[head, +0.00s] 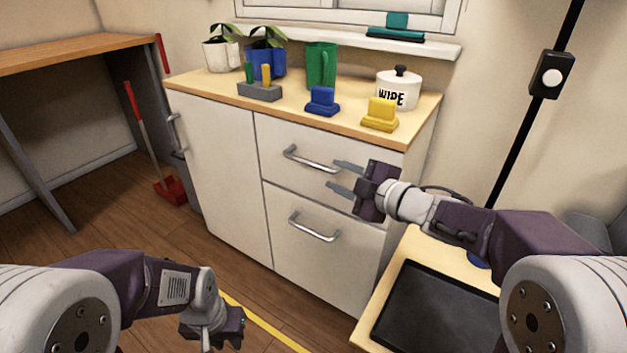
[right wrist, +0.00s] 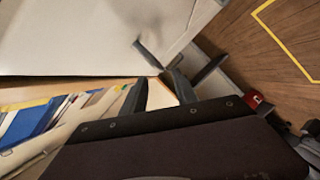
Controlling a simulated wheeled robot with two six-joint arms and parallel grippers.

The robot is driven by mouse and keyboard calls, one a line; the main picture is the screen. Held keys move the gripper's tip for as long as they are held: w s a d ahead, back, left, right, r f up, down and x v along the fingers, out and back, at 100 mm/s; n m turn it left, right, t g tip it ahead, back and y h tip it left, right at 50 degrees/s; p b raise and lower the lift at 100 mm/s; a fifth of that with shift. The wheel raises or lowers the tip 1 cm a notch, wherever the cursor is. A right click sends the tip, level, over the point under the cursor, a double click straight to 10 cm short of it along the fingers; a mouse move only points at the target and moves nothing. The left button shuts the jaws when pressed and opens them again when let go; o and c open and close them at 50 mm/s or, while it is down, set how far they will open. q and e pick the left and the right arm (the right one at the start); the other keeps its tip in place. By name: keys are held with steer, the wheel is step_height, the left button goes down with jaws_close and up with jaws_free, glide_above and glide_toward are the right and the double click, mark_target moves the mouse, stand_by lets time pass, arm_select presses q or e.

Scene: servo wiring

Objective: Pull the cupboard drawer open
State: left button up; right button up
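The white cupboard (head: 240,195) stands against the wall with a wooden top. On its right side are an upper drawer (head: 275,140) and a lower drawer (head: 290,270), both flush and shut. The upper drawer has a metal bar handle (head: 312,160), the lower one a similar handle (head: 314,228). My right gripper (head: 332,174) is open and empty, its fingers just right of the upper handle and apart from it. Its fingers also show in the right wrist view (right wrist: 185,68); no handle is clear there. My left gripper (head: 228,330) hangs low over the floor, its fingers unclear.
On the cupboard top stand potted plants (head: 222,52), a green jug (head: 321,65), a white pot (head: 398,92) and blue and yellow blocks (head: 380,115). A table with a dark tray (head: 440,310) is at the lower right. Floor in front is clear.

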mark_target(320, 167)
steer(key=shift+w+a+f, duration=0.1)
steer(key=shift+w+a, duration=0.05)
steer(key=shift+w, duration=0.3)
steer(key=b+x, duration=0.2)
steer(key=x, duration=0.5)
steer(key=shift+a, duration=0.2)
steer(key=shift+w+a, duration=0.35)
steer(key=shift+w, duration=0.15)
jaws_close()
stand_by(0.3)
